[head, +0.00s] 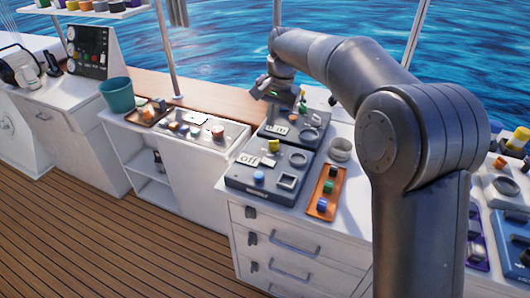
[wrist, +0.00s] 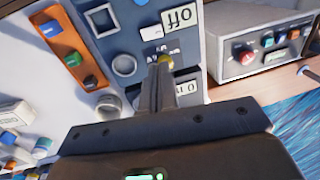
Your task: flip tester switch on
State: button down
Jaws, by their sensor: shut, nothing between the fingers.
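Two blue-grey panel boxes stand one behind the other on the white counter, and I cannot tell which is the tester. The nearer box (head: 240,183) has an "Off" label (head: 249,160), also seen upside down in the wrist view (wrist: 180,17). The farther box has an "On" label (head: 277,129), partly hidden by my gripper in the wrist view (wrist: 187,88). My gripper (wrist: 164,66) is shut and empty. A white block (wrist: 151,33) lies beside the "Off" label. The switch position is unclear.
An orange tray (head: 319,207) with coloured blocks and a round grey pot (head: 340,149) stand right of the boxes. A control panel (head: 218,146) stands to their left, with a teal bucket (head: 117,95) farther left. My arm covers much of the right side.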

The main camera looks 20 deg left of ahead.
aim_at(264, 160)
jog(key=shift+f, duration=0.1)
jog(key=f, duration=0.4)
jog(key=a+f, duration=0.1)
jog(key=f, duration=0.4)
jog(key=a+f, duration=0.1)
jog(key=f, duration=0.3)
jog(key=shift+a+f, duration=0.1)
jog(key=shift+f, duration=0.25)
jog(key=shift+a+f, duration=0.1)
jog(key=shift+f, duration=0.05)
jog(key=shift+f+h, duration=0.1)
jog(key=shift+h, duration=0.3)
